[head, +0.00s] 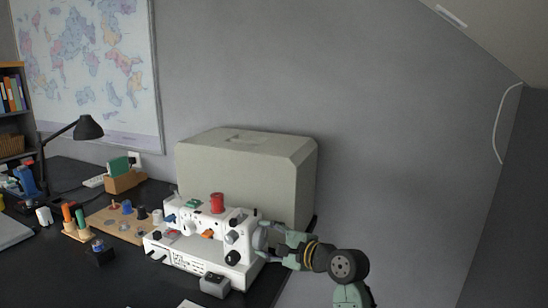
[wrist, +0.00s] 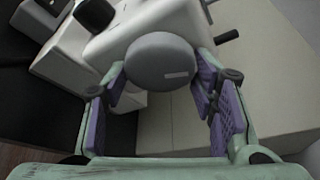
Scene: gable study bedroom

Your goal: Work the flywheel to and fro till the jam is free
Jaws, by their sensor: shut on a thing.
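A white sewing machine (head: 190,248) stands on the dark desk, with a red spool on top. Its grey round flywheel (wrist: 162,62) sits at the machine's end, in the upper middle of the wrist view. My gripper (head: 272,240) reaches in from the right at that end. In the wrist view my gripper (wrist: 160,95) has its purple-padded fingers on either side of the flywheel, shut on it. The flywheel carries a short pale mark on its face. In the head view the fingers largely cover the flywheel.
A large pale grey case (head: 240,180) stands right behind the machine. A small grey box (head: 214,285) lies before it. A wooden board with several spools (head: 125,220) and a desk lamp (head: 85,128) are to the left. The space right of my arm is clear.

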